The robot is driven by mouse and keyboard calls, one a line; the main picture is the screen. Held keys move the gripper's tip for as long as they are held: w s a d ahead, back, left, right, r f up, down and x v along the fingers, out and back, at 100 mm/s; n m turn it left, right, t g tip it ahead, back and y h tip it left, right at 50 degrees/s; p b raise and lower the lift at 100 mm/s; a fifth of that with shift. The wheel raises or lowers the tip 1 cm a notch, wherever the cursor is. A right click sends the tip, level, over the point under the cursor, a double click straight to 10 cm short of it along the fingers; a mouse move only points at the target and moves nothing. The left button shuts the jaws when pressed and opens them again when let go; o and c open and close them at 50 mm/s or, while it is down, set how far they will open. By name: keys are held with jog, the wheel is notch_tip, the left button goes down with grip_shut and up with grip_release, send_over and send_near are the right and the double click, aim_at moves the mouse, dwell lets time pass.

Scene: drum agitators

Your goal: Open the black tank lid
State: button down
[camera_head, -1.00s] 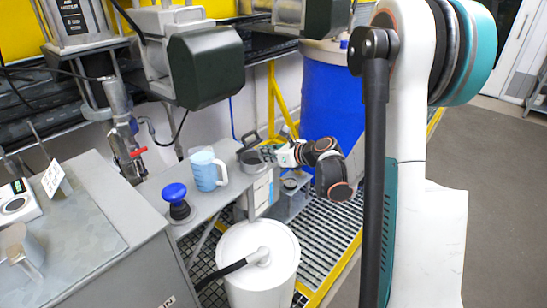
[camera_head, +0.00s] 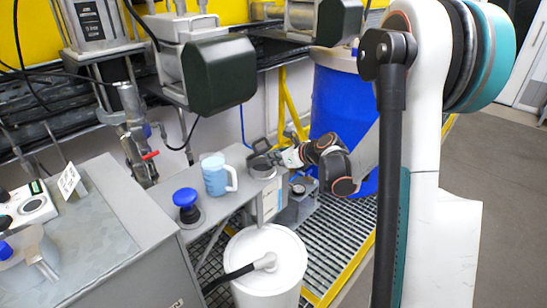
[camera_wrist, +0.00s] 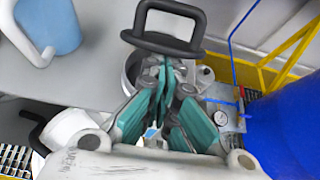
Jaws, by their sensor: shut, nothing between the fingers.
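A small round grey tank (camera_head: 262,168) stands at the far end of the grey bench. A black loop-shaped handle (camera_head: 260,144) stands up at its back rim. In the wrist view the black handle (camera_wrist: 165,42) rises just beyond my fingertips, with part of the round tank (camera_wrist: 133,68) below it. I cannot tell how far the lid itself is raised, because my fingers hide much of the tank. My gripper (camera_head: 282,157) is at the tank's right side, and in the wrist view its teal fingers (camera_wrist: 165,75) are shut and empty, close to the handle; contact is unclear.
A light blue mug (camera_head: 215,178) and a blue knob (camera_head: 186,198) stand on the bench left of the tank. A blue drum (camera_head: 335,105) is behind my arm. A white bin (camera_head: 265,275) stands below. A gauge box (camera_wrist: 222,117) is right of the tank.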

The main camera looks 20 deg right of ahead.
jog(key=shift+w+a+r+g+h+p, duration=0.15)
jog(key=shift+r+g+h+p, duration=0.25)
jog(key=shift+g+p, duration=0.35)
jog(key=shift+r, duration=0.15)
jog(key=r+p, duration=0.1)
jog(key=w+p, duration=0.1)
jog(key=r+g+p, duration=0.1)
jog(key=p, duration=0.1)
jog(key=shift+w+a+r, duration=0.25)
jog(key=shift+a+r, duration=0.05)
jog(key=shift+r, duration=0.05)
jog(key=shift+w+a+r+g+h+p, duration=0.2)
jog(key=shift+w+r+g+h+p, duration=0.25)
jog(key=shift+g+p, duration=0.35)
jog(key=shift+w+a+r+p, duration=0.2)
jog(key=shift+w+r+p, duration=0.15)
jog(key=shift+w, duration=0.2)
jog(key=shift+w+a+r+p, duration=0.2)
jog(key=shift+w+r, duration=0.1)
jog(key=shift+w, duration=0.25)
jog(key=shift+r, duration=0.1)
